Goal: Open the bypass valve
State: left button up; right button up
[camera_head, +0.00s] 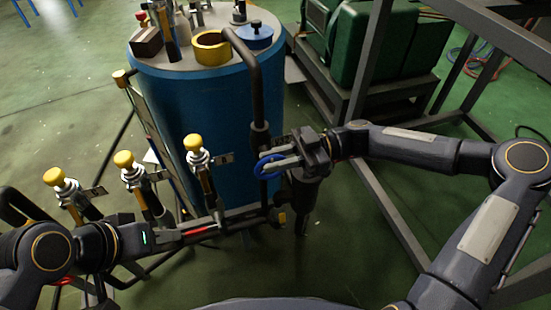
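A small blue ring-shaped handwheel (264,168) sits on the dark upright pipe right of the blue tank. None of the valves in view is labelled, so I cannot tell which is the bypass valve. My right gripper (268,157) reaches in from the right with its fingers at the blue handwheel. The fingers look parted, but whether they touch the wheel is unclear. My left gripper (207,230) is low, left of the pipe, pointing right. A red strip (196,231) shows along its fingers. Its grip is unclear.
The blue tank (210,115) stands behind, with fittings on its lid. Several yellow-capped valves (193,142) rise along the pipework near my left arm. A grey frame bar (370,65) and green machinery (375,50) stand at the right. Green floor is open at the left.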

grip_shut()
